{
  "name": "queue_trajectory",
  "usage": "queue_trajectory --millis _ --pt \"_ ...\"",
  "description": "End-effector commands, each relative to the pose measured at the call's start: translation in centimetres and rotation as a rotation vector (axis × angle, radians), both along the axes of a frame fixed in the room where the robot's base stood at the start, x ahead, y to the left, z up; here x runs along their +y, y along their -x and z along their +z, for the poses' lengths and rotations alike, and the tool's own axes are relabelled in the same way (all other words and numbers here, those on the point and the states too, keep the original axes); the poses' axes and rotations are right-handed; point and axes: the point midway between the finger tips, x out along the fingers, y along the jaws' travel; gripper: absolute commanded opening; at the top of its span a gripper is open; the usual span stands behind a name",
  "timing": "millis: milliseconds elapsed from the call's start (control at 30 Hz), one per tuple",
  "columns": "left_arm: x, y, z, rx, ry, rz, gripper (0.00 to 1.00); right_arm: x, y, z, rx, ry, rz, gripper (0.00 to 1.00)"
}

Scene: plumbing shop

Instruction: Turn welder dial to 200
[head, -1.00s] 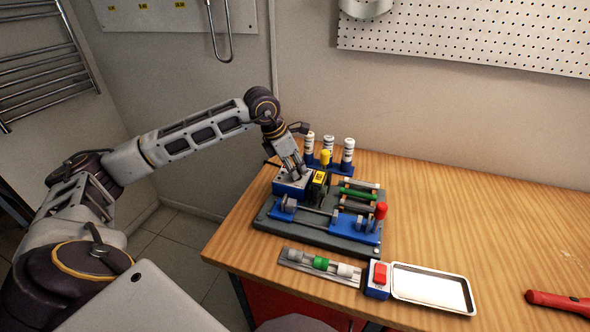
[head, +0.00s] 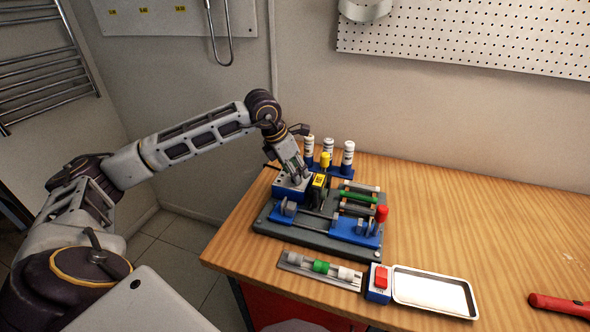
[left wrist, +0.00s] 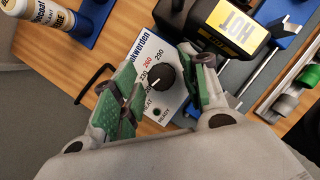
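The welder (head: 291,187) is a blue box with a pale top panel at the left rear of a grey base on the bench. In the left wrist view its black dial (left wrist: 163,79) sits on the white panel among printed numbers, with 230, 260 and 290 legible. A pale mark on the dial points to the lower left; I cannot tell the exact number. My left gripper (head: 298,178) is over the panel. In the left wrist view its green-padded fingers (left wrist: 166,92) are apart on either side of the dial, with visible gaps. My right gripper is not in view.
A black block labelled HOT (left wrist: 232,25) stands close beside the panel. White bottles (head: 348,152) in a blue rack are behind. A clamp with a red knob (head: 381,213), a fittings tray (head: 295,259), a red-button box (head: 379,283) and a white tray (head: 398,292) are nearby. The bench's right side is mostly clear.

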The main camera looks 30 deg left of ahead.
Motion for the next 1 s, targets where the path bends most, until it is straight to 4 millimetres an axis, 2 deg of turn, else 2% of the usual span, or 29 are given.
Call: queue_trajectory --millis 333,533,667,1000 --pt "0.0 0.1 0.0 0.002 0.000 -0.001 0.47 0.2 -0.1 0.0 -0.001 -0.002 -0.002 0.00" --pt "0.2 0.4 0.8 0.001 0.000 -0.001 0.47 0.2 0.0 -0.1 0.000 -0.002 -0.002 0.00" --pt "0.4 0.8 2.0 0.001 -0.001 -0.001 0.47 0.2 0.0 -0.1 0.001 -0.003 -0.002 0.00" --pt "1.3 2.4 6.6 -0.001 -0.002 0.000 0.47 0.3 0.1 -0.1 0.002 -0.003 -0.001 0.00"
